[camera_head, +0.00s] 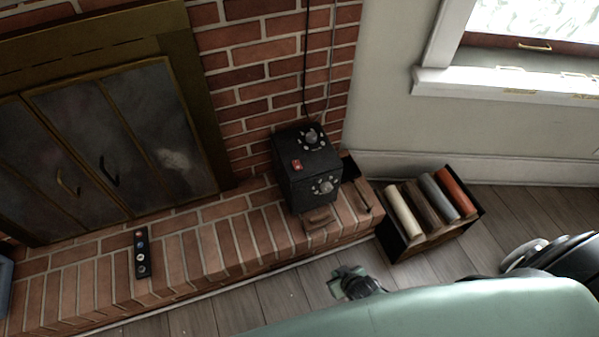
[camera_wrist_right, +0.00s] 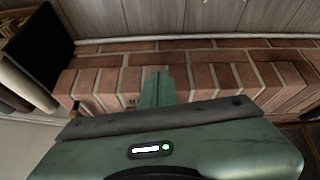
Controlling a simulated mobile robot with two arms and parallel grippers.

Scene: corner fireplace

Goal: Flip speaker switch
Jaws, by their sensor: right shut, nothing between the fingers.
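The speaker (camera_head: 300,178) is a black box standing on the brick hearth, close to the brick wall. A small red switch (camera_head: 297,165) is on its top, near a silver knob (camera_head: 311,137); another knob (camera_head: 325,186) is on its front. The switch's position is too small to tell. My right gripper (camera_head: 352,280) is over the wood floor in front of the hearth, apart from the speaker and below it in the picture. Its green fingers (camera_wrist_right: 157,86) are shut and empty in the right wrist view, where the speaker is not seen. My left gripper is not in view.
A dark remote (camera_head: 142,253) lies on the brick hearth (camera_head: 210,252) left of the speaker. A dark crate (camera_head: 392,243) with several coloured items stands on the floor at right. A cable (camera_head: 305,60) hangs on the wall behind the speaker. Hearth between remote and speaker is clear.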

